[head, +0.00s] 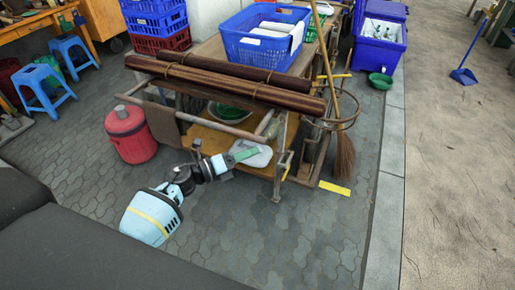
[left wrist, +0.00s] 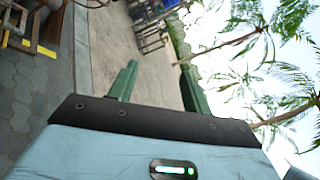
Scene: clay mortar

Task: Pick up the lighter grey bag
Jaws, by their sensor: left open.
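A pale, whitish-grey rounded thing (head: 260,157), perhaps the lighter grey bag, lies at the front edge of the cart's lower shelf. Its left part is hidden behind my gripper. My left gripper (head: 244,154) reaches in from the lower left, and its green fingers overlap the pale thing in the head view; I cannot tell if they touch it. In the left wrist view, the two green fingers (left wrist: 158,80) stand apart with nothing between them. No bag shows in that view. My right gripper is not in view.
The wooden cart (head: 214,134) carries brown rolls (head: 225,84) and a blue basket (head: 262,40). A red jug (head: 130,134) stands left of it, a broom (head: 344,150) at its right. Blue stools (head: 42,88) are at the far left. The paving in front is clear.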

